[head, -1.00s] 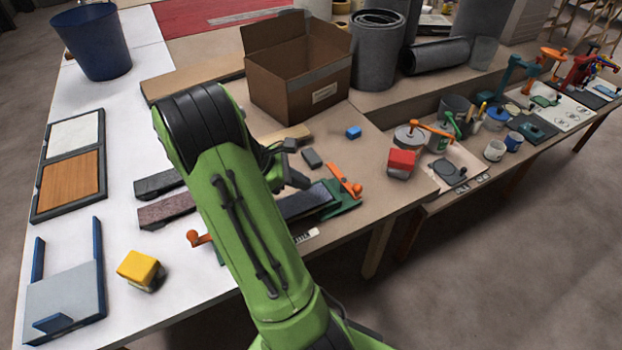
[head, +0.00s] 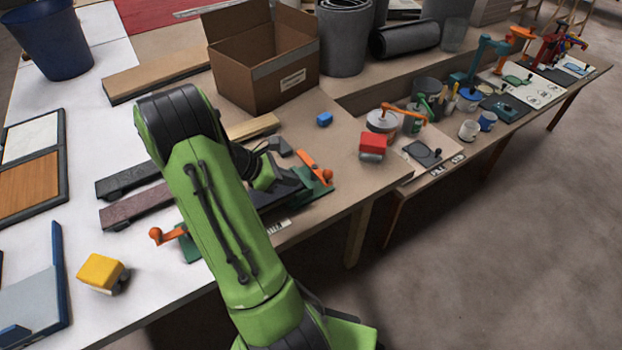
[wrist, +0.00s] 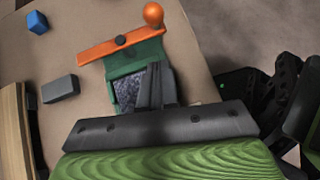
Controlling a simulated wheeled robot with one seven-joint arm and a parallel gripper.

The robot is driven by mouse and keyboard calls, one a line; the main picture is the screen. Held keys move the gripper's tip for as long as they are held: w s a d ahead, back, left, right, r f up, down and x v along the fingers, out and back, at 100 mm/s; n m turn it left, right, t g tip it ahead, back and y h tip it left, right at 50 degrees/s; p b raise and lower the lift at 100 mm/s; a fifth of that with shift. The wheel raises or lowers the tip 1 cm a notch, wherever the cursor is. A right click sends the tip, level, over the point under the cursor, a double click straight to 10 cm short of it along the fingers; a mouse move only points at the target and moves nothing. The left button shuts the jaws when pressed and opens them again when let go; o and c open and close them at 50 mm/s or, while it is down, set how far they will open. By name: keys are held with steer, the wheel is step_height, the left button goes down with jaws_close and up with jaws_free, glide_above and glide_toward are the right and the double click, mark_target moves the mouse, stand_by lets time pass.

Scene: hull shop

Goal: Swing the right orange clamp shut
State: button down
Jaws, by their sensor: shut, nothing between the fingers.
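The right orange clamp (head: 313,167) is a flat bar with a round knob, at the right end of a green fixture (head: 318,195). In the wrist view the clamp bar (wrist: 97,49) turns on a dark pivot and sticks out past the green block's left side; its ball knob (wrist: 153,13) is at the other end. A dark speckled strip (wrist: 127,92) lies in the fixture. My gripper (wrist: 157,70) is shut and empty, low over the strip, with its tips just short of the clamp. The left orange clamp (head: 158,236) shows at the fixture's other end, partly behind my arm.
A grey block (wrist: 60,89) and a blue cube (wrist: 37,22) lie left of the clamp in the wrist view. A cardboard box (head: 262,60) stands behind the fixture. A red-topped block (head: 373,145) sits to its right. The table edge is close in front.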

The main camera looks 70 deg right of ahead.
steer(key=s+d, duration=0.1)
steer(key=s+d+f+b, duration=0.1)
steer(key=s, duration=0.1)
steer(key=shift+s+d+f, duration=0.1)
steer(key=shift+s+d, duration=0.2)
steer(key=shift+d, duration=0.1)
steer(key=shift+s+d+r, duration=0.2)
steer(key=shift+s+d, duration=0.15)
steer(key=shift+s, duration=0.1)
